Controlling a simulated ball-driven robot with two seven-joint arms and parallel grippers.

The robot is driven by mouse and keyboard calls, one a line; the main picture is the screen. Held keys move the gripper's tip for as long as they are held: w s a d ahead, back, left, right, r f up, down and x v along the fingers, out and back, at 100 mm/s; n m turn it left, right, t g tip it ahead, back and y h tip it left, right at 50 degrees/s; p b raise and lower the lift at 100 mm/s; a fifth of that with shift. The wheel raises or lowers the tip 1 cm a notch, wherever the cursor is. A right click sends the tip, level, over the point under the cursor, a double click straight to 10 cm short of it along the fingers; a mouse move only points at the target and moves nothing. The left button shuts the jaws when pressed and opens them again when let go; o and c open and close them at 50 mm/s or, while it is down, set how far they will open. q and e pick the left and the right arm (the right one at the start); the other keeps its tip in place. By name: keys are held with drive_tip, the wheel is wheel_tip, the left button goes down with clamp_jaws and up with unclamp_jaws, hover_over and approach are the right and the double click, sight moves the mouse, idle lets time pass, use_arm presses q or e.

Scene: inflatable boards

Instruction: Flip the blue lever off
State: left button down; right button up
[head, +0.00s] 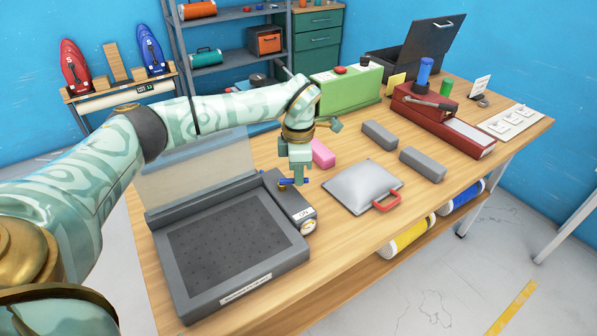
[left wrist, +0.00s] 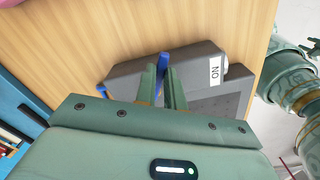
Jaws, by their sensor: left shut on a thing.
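The blue lever (head: 286,181) sits on the grey control block at the right side of a grey machine (head: 225,240) with a raised clear lid. My left gripper (head: 298,178) reaches down over this block and is shut on the lever. In the left wrist view, the blue lever (left wrist: 163,62) shows between the two fingertips (left wrist: 164,78). An "ON" label (head: 305,213) is on the block near a round gauge, and it also shows in the left wrist view (left wrist: 215,72).
A grey pouch (head: 360,186) with a red handle, a pink block (head: 322,154) and two grey blocks (head: 379,135) lie right of the machine. A green box (head: 345,88) and a red box (head: 440,118) stand farther back. The wooden table's front strip is clear.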

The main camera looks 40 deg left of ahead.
use_arm(q)
drive_tip(key=n+p, duration=0.1)
drive_tip(key=n, duration=0.1)
drive_tip(key=a+n+p, duration=0.1)
drive_tip(key=p, duration=0.1)
drive_tip(key=w+n+p, duration=0.1)
drive_tip(key=n+p, duration=0.1)
drive_tip(key=shift+w+a+r+n, duration=0.1)
drive_tip(key=shift+a+r+n, duration=0.05)
drive_tip(key=shift+a+n, duration=0.15)
use_arm(e)
drive_tip(key=r, duration=0.1)
drive_tip(key=w+r, duration=0.1)
drive_tip(key=r, duration=0.3)
drive_tip(key=shift+w+d, duration=0.1)
drive_tip(key=shift+w, duration=0.2)
use_arm(q)
drive_tip(key=c, duration=1.5)
unclamp_jaws()
